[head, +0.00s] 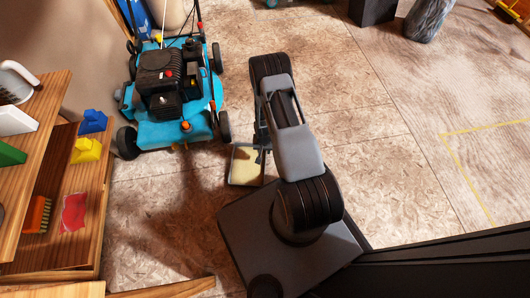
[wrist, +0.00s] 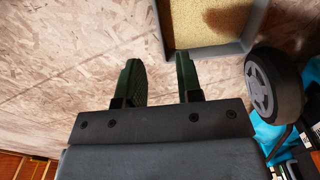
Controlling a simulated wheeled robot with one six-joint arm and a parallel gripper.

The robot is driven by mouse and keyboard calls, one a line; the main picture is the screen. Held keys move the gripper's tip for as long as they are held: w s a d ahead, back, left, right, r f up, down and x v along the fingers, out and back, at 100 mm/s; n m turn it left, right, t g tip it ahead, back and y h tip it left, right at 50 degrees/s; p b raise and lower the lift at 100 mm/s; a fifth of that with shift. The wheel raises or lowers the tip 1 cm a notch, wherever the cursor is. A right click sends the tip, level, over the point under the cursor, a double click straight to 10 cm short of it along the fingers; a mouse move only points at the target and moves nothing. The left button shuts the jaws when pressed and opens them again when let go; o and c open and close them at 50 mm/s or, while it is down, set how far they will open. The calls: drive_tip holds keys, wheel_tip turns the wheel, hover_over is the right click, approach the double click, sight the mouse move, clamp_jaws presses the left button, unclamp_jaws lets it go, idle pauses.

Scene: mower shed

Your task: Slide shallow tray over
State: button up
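The shallow tray (head: 233,181) lies on the board floor just in front of the blue mower, grey-walled with a pale yellow, grainy bottom. In the wrist view the tray (wrist: 215,52) is at the top, cut off by the frame edge, with a dark brown patch inside. My gripper (head: 261,155) is low over the tray's right side in the head view, hiding part of it. In the wrist view my gripper (wrist: 159,62) has its two green fingers apart with nothing between them. The right fingertip overlaps the tray's near wall; I cannot tell whether it touches.
The blue mower (head: 152,134) stands behind and left of the tray; its wheel (wrist: 262,88) is close to the tray's right in the wrist view. A wooden shelf (head: 62,255) with blocks and a brush is at left. Open floor (head: 370,180) lies to the right.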

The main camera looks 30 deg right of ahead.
drive_tip(key=shift+s+f, duration=0.5)
drive_tip(key=shift+f, duration=0.4)
drive_tip(key=shift+f, duration=0.1)
wheel_tip(320, 180, down, 14)
drive_tip(key=b, duration=0.6)
drive_tip(key=shift+r+b, duration=0.2)
drive_tip(key=shift+b, duration=0.15)
drive_tip(key=shift+c, duration=0.3)
clamp_jaws()
